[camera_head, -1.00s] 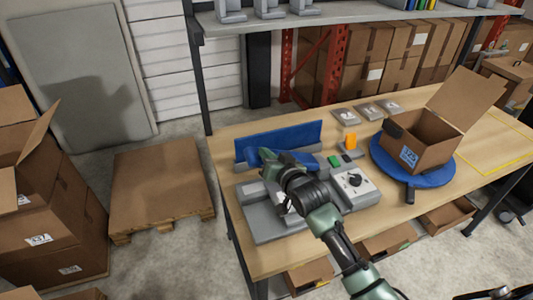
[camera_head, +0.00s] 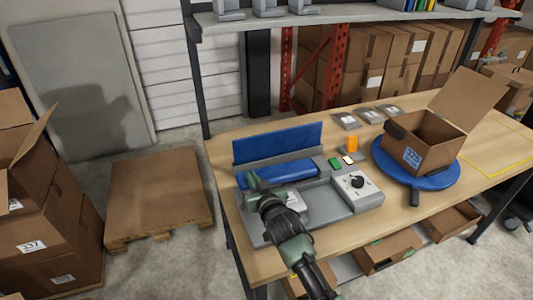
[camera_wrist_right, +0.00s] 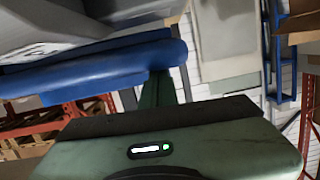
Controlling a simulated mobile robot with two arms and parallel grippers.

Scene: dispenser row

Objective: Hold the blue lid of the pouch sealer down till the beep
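The pouch sealer has a grey base (camera_head: 325,200) with a dial panel (camera_head: 357,187) at its right end. A blue panel (camera_head: 277,143) stands raised along its back, and a lower blue bar (camera_head: 290,170) lies in front of it. I take the raised panel for the lid. My right gripper (camera_head: 250,181) is over the left end of the sealer, close to the blue bar. In the right wrist view its fingers (camera_wrist_right: 164,90) are together and meet the edge of a blue bar (camera_wrist_right: 95,70); whether they touch it I cannot tell. My left gripper is not in view.
An orange item (camera_head: 352,144) and a green item (camera_head: 335,162) lie behind the dial panel. An open carton (camera_head: 425,150) stands on a blue turntable (camera_head: 440,182) to the right. Grey pads (camera_head: 346,120) lie at the back. Bare table (camera_head: 455,205) shows at front right.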

